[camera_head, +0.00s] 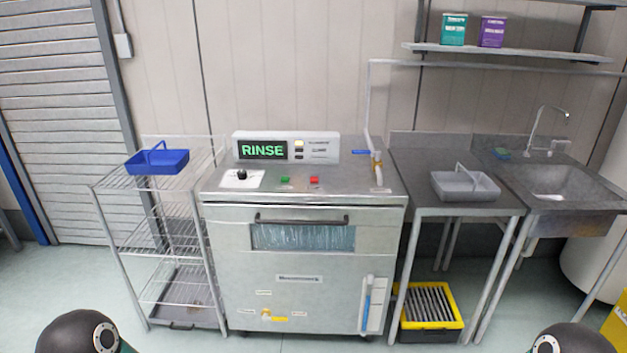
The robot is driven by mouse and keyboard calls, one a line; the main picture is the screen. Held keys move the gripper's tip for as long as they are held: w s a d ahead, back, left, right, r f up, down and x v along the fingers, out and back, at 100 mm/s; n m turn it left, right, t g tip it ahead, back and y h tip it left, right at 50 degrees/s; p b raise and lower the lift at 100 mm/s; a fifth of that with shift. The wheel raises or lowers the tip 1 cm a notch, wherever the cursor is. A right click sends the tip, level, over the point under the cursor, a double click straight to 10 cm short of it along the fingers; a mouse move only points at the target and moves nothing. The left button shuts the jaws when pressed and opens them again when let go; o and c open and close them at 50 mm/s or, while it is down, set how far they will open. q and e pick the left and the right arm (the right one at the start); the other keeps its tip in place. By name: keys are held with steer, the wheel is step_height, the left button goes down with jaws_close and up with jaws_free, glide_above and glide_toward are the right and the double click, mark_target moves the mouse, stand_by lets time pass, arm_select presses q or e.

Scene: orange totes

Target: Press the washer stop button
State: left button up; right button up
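The washer (227,262) is a steel cabinet in the middle of the head view, with a closed front door, a dark horizontal handle (301,220) and a window. Its display (262,150) reads RINSE in green letters. On the top front panel are a green button (285,180) and, to its right, a red button (314,180). Labels by the buttons are too small to read. A black knob (241,174) sits on a white plate to their left. Neither gripper is in view; only rounded dark parts of my arms show at the bottom corners.
A wire rack with a blue basket (157,161) stands left of the washer. A steel table with a grey basket (465,186) and a sink (555,188) stand on the right. A yellow-black crate (457,322) lies below. The floor in front shows no obstacle.

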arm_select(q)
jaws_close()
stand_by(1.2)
